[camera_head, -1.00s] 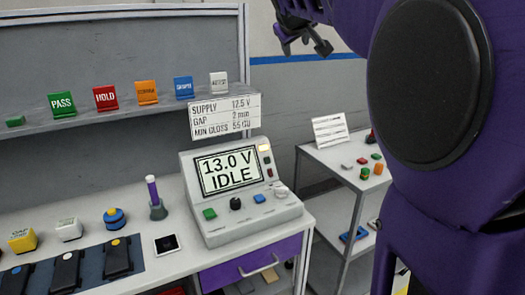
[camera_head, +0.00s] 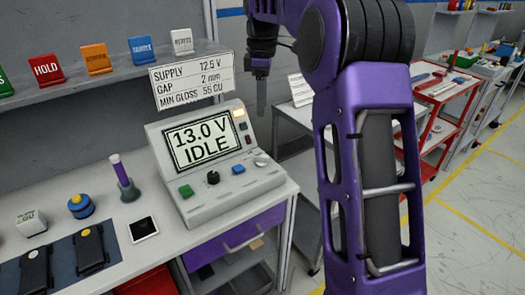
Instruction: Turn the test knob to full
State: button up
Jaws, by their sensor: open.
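The grey test console (camera_head: 215,190) stands on the bench, its screen (camera_head: 202,139) reading "13.0 V IDLE". Its sloped front has a green button (camera_head: 185,191), a black knob (camera_head: 213,178), a blue button (camera_head: 238,169) and a pale knob (camera_head: 261,160) at the right. I see no label telling which is the test knob. My gripper (camera_head: 262,112) points down in the air, up and to the right of the console in the picture. It touches nothing, holds nothing visible and is open, though seen nearly edge-on.
A sign (camera_head: 205,80) reads supply 12.5 V, gap 2 mm, min gloss 55 GU. A red cart (camera_head: 440,110) is at right. My arm covers part of the grey cart.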

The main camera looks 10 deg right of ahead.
aim_at(262, 156)
notch_tip(262, 156, down, 16)
jog(key=shift+f+b, duration=0.25)
jog(key=shift+b, duration=1)
jog(key=shift+c, duration=0.3)
grip_shut()
